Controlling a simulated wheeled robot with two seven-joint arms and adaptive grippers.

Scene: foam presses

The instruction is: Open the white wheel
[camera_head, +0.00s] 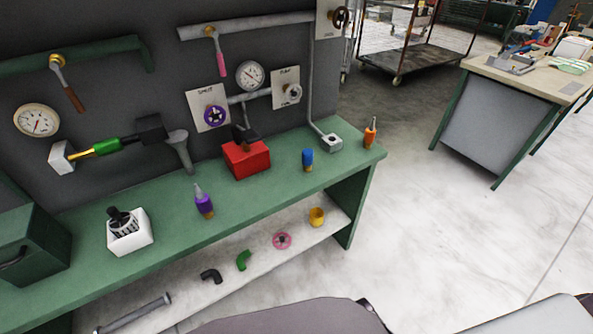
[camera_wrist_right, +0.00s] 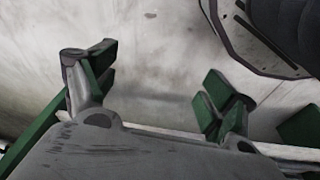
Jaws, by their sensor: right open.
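The white wheel (camera_head: 292,93) is a small pale handwheel on a light square plate (camera_head: 283,84) marked with dark lettering. It is fixed to the dark wall panel above the green bench, to the right of a round gauge (camera_head: 250,76). My right gripper (camera_wrist_right: 160,72) shows in the right wrist view with its green-padded fingers spread apart and nothing between them. It is away from the wheel, over a pale floor. Neither gripper shows in the head view.
The green bench (camera_head: 270,196) carries a red box (camera_head: 246,159), a blue-topped item (camera_head: 307,159) and a purple bottle (camera_head: 203,203). A vertical pipe (camera_head: 312,80) runs right of the white wheel.

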